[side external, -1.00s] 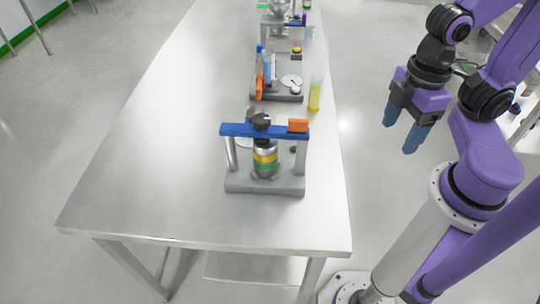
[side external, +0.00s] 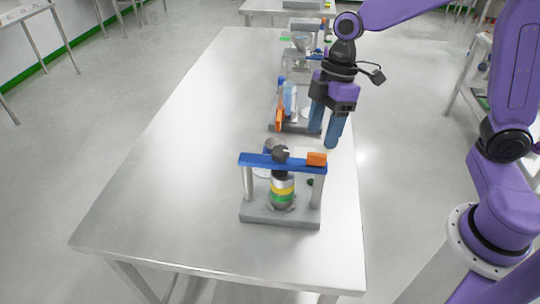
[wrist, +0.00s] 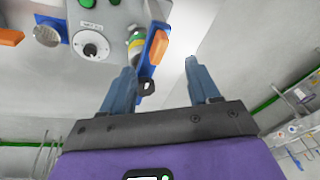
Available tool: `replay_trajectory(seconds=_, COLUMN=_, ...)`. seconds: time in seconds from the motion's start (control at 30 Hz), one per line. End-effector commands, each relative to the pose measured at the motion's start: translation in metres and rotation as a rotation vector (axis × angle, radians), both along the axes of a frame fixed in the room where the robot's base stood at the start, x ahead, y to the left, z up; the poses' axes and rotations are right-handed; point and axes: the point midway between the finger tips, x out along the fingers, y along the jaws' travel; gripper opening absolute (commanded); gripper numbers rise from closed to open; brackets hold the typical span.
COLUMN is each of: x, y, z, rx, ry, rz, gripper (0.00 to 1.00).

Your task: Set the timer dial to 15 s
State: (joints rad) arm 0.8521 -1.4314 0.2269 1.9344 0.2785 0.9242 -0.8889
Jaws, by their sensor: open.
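The timer dial (wrist: 90,45) shows in the wrist view as a dark round knob on a white disc with marks around it, on a grey panel at the upper left. A small label sits above it; the marks and the setting are too small to read. My gripper (wrist: 159,68) is open and empty, its two blue fingers apart, to the right of and below the dial in that view. In the side external view my gripper (side external: 325,128) hangs above the table's right edge, beside the second station, and partly hides it.
Green buttons (wrist: 86,3) lie beside the dial. A blue bar with an orange block (wrist: 159,46) is close to the left finger. A press-like stand with a blue crossbar (side external: 270,162) is nearer on the table (side external: 165,175). The table's left half is clear.

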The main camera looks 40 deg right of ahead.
Motion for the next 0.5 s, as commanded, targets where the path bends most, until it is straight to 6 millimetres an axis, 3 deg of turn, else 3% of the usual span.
replay_trajectory(seconds=0.03, x=0.029, y=-0.004, z=-0.006, rx=0.026, ry=-0.008, rz=0.008, gripper=0.61)
replay_trajectory(seconds=0.2, x=0.109, y=-0.025, z=-0.022, rx=0.111, ry=-0.071, rz=0.076, gripper=0.61)
replay_trajectory(seconds=0.33, x=0.146, y=-0.044, z=-0.031, rx=0.148, ry=-0.118, rz=0.112, gripper=0.61)
replay_trajectory(seconds=0.5, x=0.164, y=-0.054, z=-0.037, rx=0.167, ry=-0.146, rz=0.134, gripper=0.61)
